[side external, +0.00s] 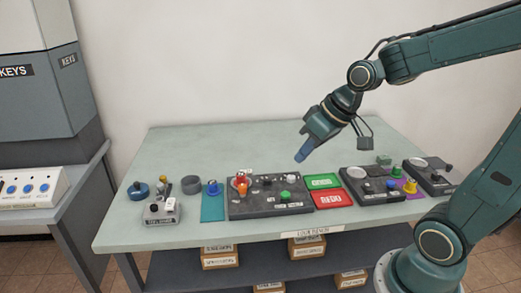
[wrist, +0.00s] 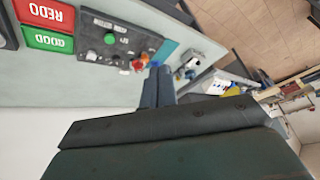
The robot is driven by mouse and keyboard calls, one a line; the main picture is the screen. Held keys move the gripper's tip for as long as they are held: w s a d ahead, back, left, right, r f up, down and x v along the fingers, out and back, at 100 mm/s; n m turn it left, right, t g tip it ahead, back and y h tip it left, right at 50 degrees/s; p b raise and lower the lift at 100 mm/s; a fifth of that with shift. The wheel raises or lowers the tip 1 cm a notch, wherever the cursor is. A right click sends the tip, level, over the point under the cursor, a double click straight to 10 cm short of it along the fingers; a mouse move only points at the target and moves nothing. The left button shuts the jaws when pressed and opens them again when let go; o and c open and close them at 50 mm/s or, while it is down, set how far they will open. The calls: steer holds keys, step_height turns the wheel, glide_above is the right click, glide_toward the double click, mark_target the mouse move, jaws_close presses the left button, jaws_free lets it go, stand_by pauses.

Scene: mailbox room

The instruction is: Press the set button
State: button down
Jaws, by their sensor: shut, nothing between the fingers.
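My gripper (side external: 302,155) is shut and empty, in the air above the back middle of the bench, pointing down and left. In the wrist view its fingers (wrist: 158,86) lie together. Below it is a dark control panel (side external: 240,209) with a green button (side external: 285,195), a red-orange knob (side external: 242,182) and small dark controls. The panel also shows in the wrist view (wrist: 90,20), with the green button (wrist: 109,39). My gripper is apart from the panel and touches nothing. The small labels are too blurred to tell which button is marked set.
A green tray (side external: 322,181) and red REDO tray (side external: 333,199) lie right of the panel. Further dark units (side external: 368,196) stand at the right. The bench's back (side external: 220,145) is clear.

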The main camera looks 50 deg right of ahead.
steer(key=w+d+f+m+y, duration=0.1)
steer(key=w+d+f+m, duration=0.1)
steer(key=w+d+f, duration=0.4)
steer(key=m+t+y, duration=0.1)
steer(key=m+t, duration=0.1)
steer(key=t, duration=0.1)
glide_above(289, 195)
step_height(289, 195, down, 6)
steer(key=shift+d+f, duration=0.15)
steer(key=shift+f, duration=0.1)
steer(key=shift+f, duration=4.35)
steer(key=shift+f, duration=0.95)
steer(key=shift+r, duration=0.1)
stand_by(0.4)
steer(key=shift+r, duration=0.8)
